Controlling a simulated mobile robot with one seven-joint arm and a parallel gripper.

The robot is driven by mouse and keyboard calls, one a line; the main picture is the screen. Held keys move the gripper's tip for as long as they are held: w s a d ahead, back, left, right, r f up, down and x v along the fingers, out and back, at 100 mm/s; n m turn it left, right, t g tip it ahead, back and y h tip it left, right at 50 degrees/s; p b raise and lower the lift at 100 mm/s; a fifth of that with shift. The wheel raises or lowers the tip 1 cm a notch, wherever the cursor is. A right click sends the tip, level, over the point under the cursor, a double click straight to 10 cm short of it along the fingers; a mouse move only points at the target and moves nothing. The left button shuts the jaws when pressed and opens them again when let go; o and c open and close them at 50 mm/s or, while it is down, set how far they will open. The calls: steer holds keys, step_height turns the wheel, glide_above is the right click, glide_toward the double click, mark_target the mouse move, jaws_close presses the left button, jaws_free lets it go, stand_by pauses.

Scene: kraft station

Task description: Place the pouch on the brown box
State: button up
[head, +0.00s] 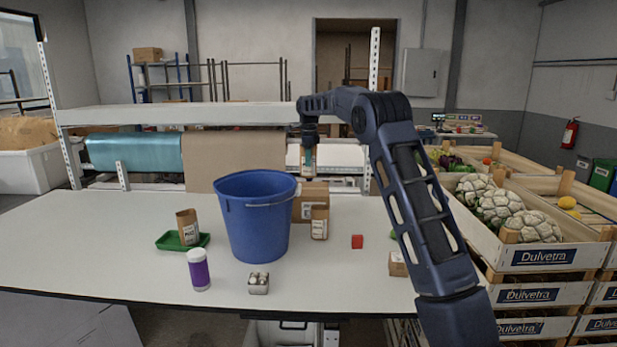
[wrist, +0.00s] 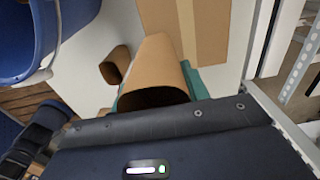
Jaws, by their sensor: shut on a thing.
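My gripper (head: 308,158) is shut on a brown kraft pouch, up behind the blue bucket in the head view. In the wrist view the pouch (wrist: 160,72) fills the middle, its dark open end toward the camera, with a teal finger showing beside it. The brown box (head: 311,193) stands on the table behind and right of the bucket, partly hidden by it and by a smaller labelled kraft item (head: 319,224). In the wrist view the tan box top (wrist: 206,25) lies beyond the pouch. The pouch appears above the box; contact cannot be told.
The blue bucket (head: 253,215) stands close left of the box. A long shelf (head: 220,115) runs behind.

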mark_target(309, 175)
steer(key=shift+f, duration=3.75)
steer(key=shift+f, duration=0.15)
steer(key=o, duration=1)
